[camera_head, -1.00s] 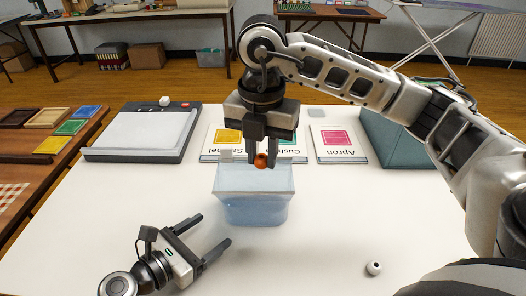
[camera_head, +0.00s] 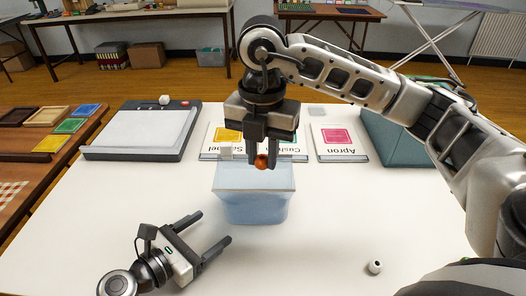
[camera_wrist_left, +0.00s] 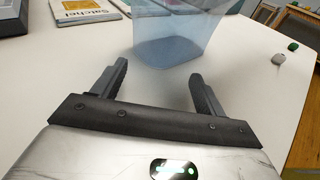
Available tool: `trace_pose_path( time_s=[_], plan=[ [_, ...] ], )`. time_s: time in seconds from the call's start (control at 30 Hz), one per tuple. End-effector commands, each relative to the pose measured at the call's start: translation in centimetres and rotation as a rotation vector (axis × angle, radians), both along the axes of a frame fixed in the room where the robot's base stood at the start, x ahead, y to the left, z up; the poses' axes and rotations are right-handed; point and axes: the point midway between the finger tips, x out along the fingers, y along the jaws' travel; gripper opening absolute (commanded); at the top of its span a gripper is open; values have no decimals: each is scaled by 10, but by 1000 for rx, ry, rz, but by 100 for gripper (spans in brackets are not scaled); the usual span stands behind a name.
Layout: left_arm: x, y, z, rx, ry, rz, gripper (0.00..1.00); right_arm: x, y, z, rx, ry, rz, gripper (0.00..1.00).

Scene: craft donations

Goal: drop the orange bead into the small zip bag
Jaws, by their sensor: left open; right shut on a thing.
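The orange bead (camera_head: 261,162) is held between the fingertips of my right gripper (camera_head: 260,160), which points down in the head view. The bead is just above the back rim of the small zip bag (camera_head: 252,203), a translucent blue pouch standing open on the white table. The bag also shows in the left wrist view (camera_wrist_left: 172,48), ahead of the fingers. My left gripper (camera_head: 214,232) is open and empty, low over the table to the front left of the bag. It does not touch the bag.
Pattern cards, including the Apron card (camera_head: 339,144), lie behind the bag. A grey board (camera_head: 146,133) is at the back left and a teal box (camera_head: 393,140) at the back right.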

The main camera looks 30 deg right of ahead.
Motion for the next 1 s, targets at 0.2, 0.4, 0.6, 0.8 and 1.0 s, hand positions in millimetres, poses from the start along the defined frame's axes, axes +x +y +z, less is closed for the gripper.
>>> trace_pose_path(
  time_s=[0.2,0.4,0.6,0.8,1.0],
  plan=[
    [-13,11,-67,96,89,6,73,0,0,-5,0,0,0,49],
    [-13,11,-67,96,89,6,73,0,0,-4,0,0,0,49],
    [-13,11,-59,96,89,6,73,0,1,5,0,-1,1,49],
    [-13,11,-37,96,88,4,73,-1,3,33,-1,-6,3,49],
    [-15,12,-11,97,92,0,73,-2,7,67,-3,-10,8,49]
  ],
)
